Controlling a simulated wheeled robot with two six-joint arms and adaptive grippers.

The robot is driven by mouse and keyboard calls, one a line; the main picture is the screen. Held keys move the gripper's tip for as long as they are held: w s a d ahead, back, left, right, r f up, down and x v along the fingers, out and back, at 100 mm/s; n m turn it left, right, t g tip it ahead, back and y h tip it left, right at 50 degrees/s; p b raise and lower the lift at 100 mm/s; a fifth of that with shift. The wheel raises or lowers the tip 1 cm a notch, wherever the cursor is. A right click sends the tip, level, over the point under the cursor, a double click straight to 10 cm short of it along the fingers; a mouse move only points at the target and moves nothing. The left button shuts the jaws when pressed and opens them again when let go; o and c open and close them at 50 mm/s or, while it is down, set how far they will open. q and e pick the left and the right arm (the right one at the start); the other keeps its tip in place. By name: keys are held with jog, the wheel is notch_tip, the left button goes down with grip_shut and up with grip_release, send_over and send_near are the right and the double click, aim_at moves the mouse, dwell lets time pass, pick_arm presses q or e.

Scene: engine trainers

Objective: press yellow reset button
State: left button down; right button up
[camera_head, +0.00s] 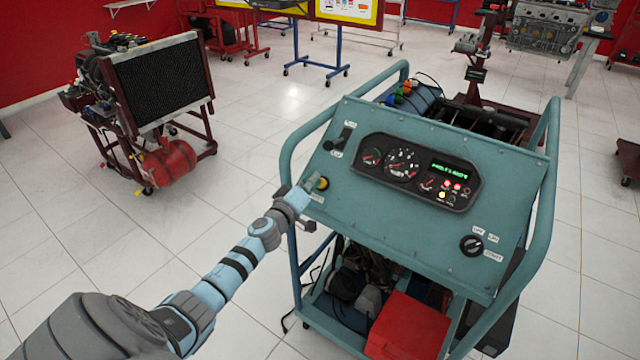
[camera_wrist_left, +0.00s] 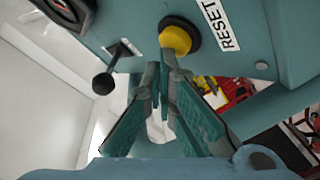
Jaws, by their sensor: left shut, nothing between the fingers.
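The yellow reset button (camera_head: 321,183) is on the left side of the teal control panel (camera_head: 345,222). In the left wrist view the yellow button (camera_wrist_left: 177,40) has a dark collar and sits beside a white RESET label (camera_wrist_left: 218,22). My left gripper (camera_head: 311,184) is at the panel's left edge, close to the button. In the left wrist view its fingers (camera_wrist_left: 163,75) are shut and empty, with the tips just below the button in the picture. I cannot tell whether they touch it. My right gripper is not in view.
A black-knobbed lever (camera_wrist_left: 104,82) sticks out near the left fingers. The trainer's tubular frame (camera_head: 291,150) runs along the panel's left side. The panel also has a gauge cluster (camera_head: 415,170) and a rotary switch (camera_head: 471,245). An engine stand with a radiator (camera_head: 160,85) stands at left, with open floor between.

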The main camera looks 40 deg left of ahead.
pick_arm(q)
jog(key=shift+w+f, duration=0.15)
jog(key=shift+f, duration=0.1)
jog(key=shift+r, duration=0.1)
dwell(0.4)
jog(key=shift+s+r+p, duration=0.5)
jog(key=shift+s+r, duration=0.1)
jog(key=shift+r, duration=0.05)
jog(key=shift+s+r+p, duration=0.3)
jog(key=shift+r+p, duration=0.1)
jog(key=shift+r, duration=0.05)
jog(key=s+r+p, duration=0.1)
jog(key=s+r, duration=0.1)
jog(key=shift+s+r+p, duration=0.3)
jog(key=shift+s+r, duration=0.05)
jog(key=shift+r, duration=0.05)
dwell(0.4)
